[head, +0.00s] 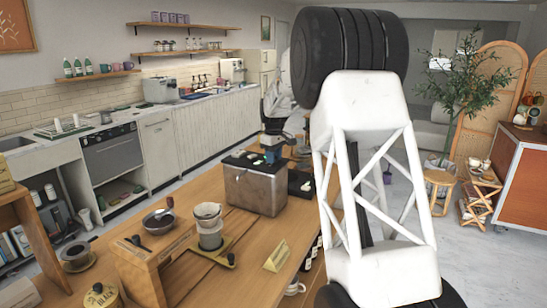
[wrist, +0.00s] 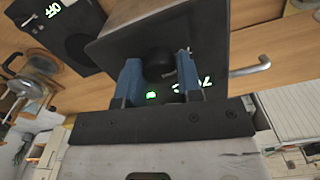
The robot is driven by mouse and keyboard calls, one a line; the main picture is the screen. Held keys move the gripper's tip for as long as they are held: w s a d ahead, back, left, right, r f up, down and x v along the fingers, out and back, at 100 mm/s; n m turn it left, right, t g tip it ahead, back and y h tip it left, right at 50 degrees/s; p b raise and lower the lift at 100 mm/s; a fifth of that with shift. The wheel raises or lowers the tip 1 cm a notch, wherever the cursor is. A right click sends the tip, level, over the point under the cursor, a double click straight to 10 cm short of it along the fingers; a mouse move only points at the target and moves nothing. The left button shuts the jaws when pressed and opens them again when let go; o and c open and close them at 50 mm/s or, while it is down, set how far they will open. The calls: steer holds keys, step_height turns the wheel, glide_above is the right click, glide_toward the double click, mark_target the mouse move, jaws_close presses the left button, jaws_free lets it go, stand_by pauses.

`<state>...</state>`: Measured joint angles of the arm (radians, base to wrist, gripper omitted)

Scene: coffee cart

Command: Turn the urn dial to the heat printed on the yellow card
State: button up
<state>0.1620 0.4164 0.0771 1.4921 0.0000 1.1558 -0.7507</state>
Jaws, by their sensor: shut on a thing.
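The urn is a metal box with a dark top (head: 256,190), standing on the wooden counter in the head view. In the wrist view its dark panel carries a round black dial (wrist: 158,66). My gripper (wrist: 159,76) has its two blue fingers shut on the dial, one on each side. A green lit mark and white lettering show on the panel near the fingers; I cannot read them surely, and part is hidden. In the head view my gripper (head: 272,152) is at the urn's top, small and partly hidden. The yellow card (head: 276,256) stands in front of the urn, its print too small to read.
A second dark panel (wrist: 68,38) with a knob and white "OFF" lettering shows at left in the wrist view. A dripper stand (head: 209,228) and a pan (head: 160,220) stand left of the urn. A white cup (head: 295,289) is near the card. My arm blocks the right middle.

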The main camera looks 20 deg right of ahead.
steer(key=shift+m, duration=0.4)
steer(key=m, duration=1.1)
steer(key=shift+m, duration=0.3)
steer(key=m, duration=1.1)
steer(key=shift+m, duration=0.3)
steer(key=o, duration=0.9)
steer(key=shift+r, duration=0.1)
